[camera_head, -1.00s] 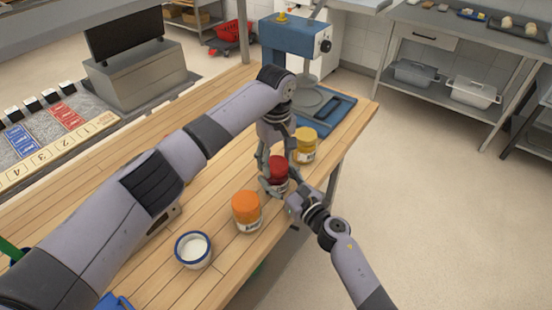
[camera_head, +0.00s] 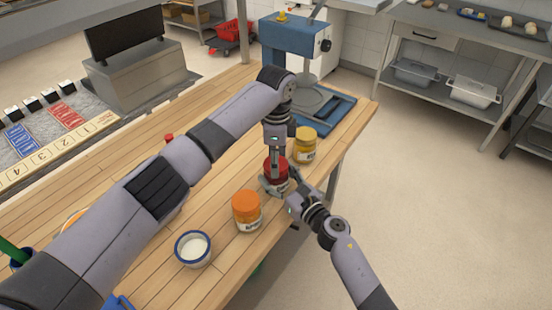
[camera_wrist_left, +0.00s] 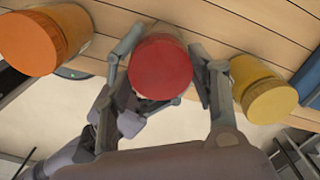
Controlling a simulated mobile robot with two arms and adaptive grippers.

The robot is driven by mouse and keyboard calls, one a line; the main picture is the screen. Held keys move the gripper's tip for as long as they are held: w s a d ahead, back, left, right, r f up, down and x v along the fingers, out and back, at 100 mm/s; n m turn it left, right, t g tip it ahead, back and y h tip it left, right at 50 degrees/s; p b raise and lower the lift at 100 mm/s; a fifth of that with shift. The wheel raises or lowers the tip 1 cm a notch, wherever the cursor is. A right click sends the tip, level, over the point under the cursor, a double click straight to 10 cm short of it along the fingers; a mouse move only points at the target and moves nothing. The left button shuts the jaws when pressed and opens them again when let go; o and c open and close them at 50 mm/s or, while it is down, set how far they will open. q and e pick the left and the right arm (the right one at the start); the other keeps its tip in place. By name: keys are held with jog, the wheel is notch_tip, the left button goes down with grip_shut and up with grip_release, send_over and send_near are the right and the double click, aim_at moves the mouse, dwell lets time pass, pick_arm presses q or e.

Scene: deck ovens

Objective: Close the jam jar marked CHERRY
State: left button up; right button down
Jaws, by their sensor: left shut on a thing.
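The jar with the red lid (camera_head: 268,168) stands upright on the wooden table between the orange-lidded jar (camera_head: 246,210) and the yellow-lidded jar (camera_head: 305,146). Its label is too hidden to read. My left gripper (camera_head: 277,160) points down over it, shut on the red lid (camera_wrist_left: 162,66), with one finger on each side in the left wrist view. Whether the lid is fully seated cannot be told. My right gripper (camera_head: 280,188) is low at the jar's body, its fingers around it; its grip is partly hidden.
A blue machine (camera_head: 292,38) on a blue base is beyond the jars. A grey box with a dark screen (camera_head: 140,78) stands at the back left. Floor on the right is clear.

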pick_arm(q)
jog(key=m, duration=0.6)
jog(key=o, duration=1.3)
jog(key=shift+r, duration=2.25)
jog(key=shift+c, duration=0.4)
